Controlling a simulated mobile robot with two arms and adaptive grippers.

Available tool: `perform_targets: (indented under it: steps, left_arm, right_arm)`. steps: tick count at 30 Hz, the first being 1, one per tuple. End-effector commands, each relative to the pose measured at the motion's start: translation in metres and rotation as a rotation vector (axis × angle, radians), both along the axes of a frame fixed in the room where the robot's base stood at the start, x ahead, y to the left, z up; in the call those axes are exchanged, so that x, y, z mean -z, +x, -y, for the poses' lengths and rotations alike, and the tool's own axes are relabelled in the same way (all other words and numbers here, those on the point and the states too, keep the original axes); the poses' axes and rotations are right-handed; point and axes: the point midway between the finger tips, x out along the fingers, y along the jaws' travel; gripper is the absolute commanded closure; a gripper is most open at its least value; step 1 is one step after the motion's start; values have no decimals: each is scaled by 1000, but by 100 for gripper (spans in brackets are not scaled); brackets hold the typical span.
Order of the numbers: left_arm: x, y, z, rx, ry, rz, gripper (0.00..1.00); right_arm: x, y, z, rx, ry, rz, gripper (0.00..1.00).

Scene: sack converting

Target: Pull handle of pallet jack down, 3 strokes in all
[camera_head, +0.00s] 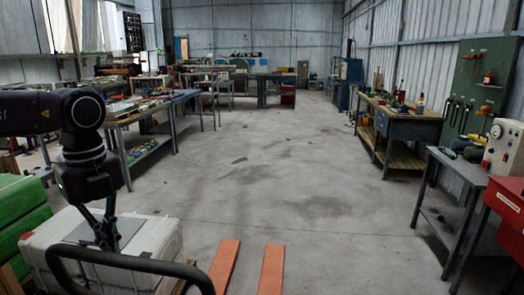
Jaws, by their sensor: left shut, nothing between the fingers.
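The black looped handle of the pallet jack (140,263) shows at the bottom left, cut off by the lower edge. Two orange forks (224,266) reach forward along the floor to its right. My left gripper (106,244) points down just above the handle's top bar, as seen in the head view. Its fingers are shut with nothing between them. I cannot tell whether the fingertips touch the bar. My right gripper is not in view.
A white box (165,240) sits behind the handle, with green stacked goods (22,215) to its left. Workbenches (150,112) line the left. A wooden bench (400,112), a grey table (455,175) and a red bin (508,192) stand right. The middle floor is clear.

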Motion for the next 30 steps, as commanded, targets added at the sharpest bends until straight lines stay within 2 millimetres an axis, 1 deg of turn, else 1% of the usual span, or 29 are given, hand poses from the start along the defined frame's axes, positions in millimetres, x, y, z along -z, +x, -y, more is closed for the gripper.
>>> perform_targets:
  steps: [1,9,24,27,30]
  left_arm:
    - [-9,0,0,0,2,1,100]
    - [-36,0,0,0,2,1,100]
    - [-86,0,0,0,1,0,100]
    - [-93,0,0,0,1,-1,100]
    - [-95,0,0,0,1,-1,100]
  right_arm:
    - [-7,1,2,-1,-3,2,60]
    - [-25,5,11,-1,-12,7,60]
    - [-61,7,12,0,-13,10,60]
    - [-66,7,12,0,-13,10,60]
    - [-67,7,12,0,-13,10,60]
